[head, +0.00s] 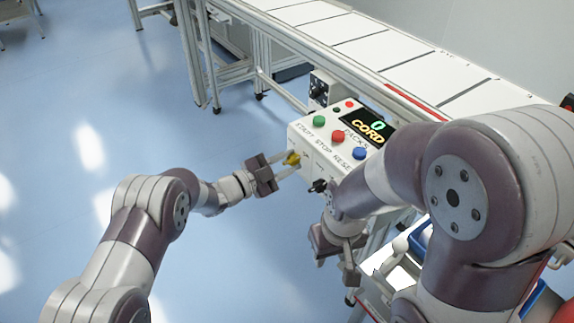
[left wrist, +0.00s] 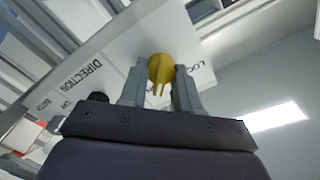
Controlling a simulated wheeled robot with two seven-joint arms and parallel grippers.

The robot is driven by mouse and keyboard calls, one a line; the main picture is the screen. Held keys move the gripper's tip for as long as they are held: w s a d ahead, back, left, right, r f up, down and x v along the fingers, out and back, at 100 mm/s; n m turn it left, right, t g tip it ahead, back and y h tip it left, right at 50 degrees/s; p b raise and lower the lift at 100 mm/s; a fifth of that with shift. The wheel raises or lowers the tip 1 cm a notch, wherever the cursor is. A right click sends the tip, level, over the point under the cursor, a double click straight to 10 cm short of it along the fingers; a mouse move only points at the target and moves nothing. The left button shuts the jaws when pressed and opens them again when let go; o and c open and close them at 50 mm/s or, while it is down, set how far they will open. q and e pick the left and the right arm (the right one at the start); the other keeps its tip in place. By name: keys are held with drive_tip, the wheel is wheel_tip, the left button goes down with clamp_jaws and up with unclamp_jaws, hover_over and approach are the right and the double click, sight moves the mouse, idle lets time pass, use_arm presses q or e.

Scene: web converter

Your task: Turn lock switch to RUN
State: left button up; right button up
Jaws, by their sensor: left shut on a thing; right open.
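The lock switch is a yellow knob (head: 292,159) on the front of the white control box (head: 315,146). In the left wrist view the yellow knob (left wrist: 161,70) sits between my two fingers, beside lettering that begins "LOC". My left gripper (head: 286,160) is shut on this knob; it also shows in the left wrist view (left wrist: 160,88). The RUN marking cannot be read in either view. My right gripper (head: 335,262) is open, low in front of the box and apart from it.
A black knob (head: 318,186) is on the box front, right of the yellow one. Green (head: 319,121), red (head: 338,136) and blue (head: 360,153) buttons and a display (head: 368,130) are on top. A white conveyor (head: 400,65) runs behind.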

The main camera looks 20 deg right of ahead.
use_arm(q)
drive_tip(key=shift+f+m, duration=0.1)
drive_tip(key=shift+m, duration=0.2)
idle(0.4)
drive_tip(key=o, duration=1)
drive_tip(key=p+v, duration=0.1)
drive_tip(key=v, duration=1.1)
drive_tip(key=shift+s+a+p, duration=0.2)
drive_tip(key=shift+a+p, duration=0.1)
